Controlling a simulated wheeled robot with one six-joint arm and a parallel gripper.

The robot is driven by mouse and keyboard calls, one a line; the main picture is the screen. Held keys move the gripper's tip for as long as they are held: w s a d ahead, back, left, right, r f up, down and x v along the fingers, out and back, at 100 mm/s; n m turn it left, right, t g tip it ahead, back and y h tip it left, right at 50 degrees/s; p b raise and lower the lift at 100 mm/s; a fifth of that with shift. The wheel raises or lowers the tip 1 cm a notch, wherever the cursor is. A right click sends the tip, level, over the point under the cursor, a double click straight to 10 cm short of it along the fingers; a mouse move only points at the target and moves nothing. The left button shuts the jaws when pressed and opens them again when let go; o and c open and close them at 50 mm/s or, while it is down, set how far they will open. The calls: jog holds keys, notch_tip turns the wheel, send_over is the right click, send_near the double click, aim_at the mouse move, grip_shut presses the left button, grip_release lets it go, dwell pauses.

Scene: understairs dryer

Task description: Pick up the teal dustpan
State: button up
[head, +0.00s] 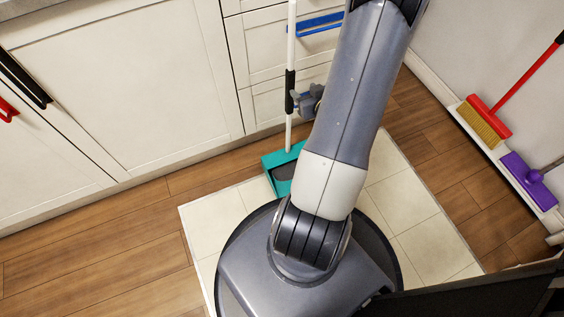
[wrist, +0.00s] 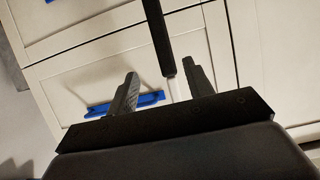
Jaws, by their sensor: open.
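The teal dustpan (head: 270,162) stands on the floor in front of the white cabinets, partly hidden by my arm. Its upright white pole (head: 290,130) has a black grip (head: 290,88), which also shows in the wrist view (wrist: 158,38). My gripper (head: 304,99) is beside the black grip in the head view, on its right. In the wrist view my gripper (wrist: 163,88) is open, with one finger on each side of the pole's line. The pole appears between the fingers or just beyond their tips; I cannot tell which. No finger clearly touches it.
White cabinets with a blue drawer handle (head: 318,23) stand close behind the pole. A red broom (head: 487,121) and a purple-headed tool (head: 528,181) stand along the right wall. Wooden floor (head: 110,240) is clear at left. Pale tiles (head: 412,215) lie around my base.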

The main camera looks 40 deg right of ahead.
aim_at(292, 82)
jog(key=b+x, duration=0.1)
jog(key=x, duration=0.4)
jog(key=shift+w, duration=0.15)
jog(key=x, duration=0.1)
jog(key=b+x, duration=0.1)
jog(key=x, duration=0.1)
jog(key=b+x, duration=0.1)
jog(key=shift+w+a+f, duration=0.15)
jog(key=shift+w+a, duration=0.1)
jog(key=shift+w+d+f, duration=0.1)
jog(key=shift+w+d, duration=0.05)
jog(key=shift+w, duration=0.35)
jog(key=shift+c, duration=0.3)
grip_shut()
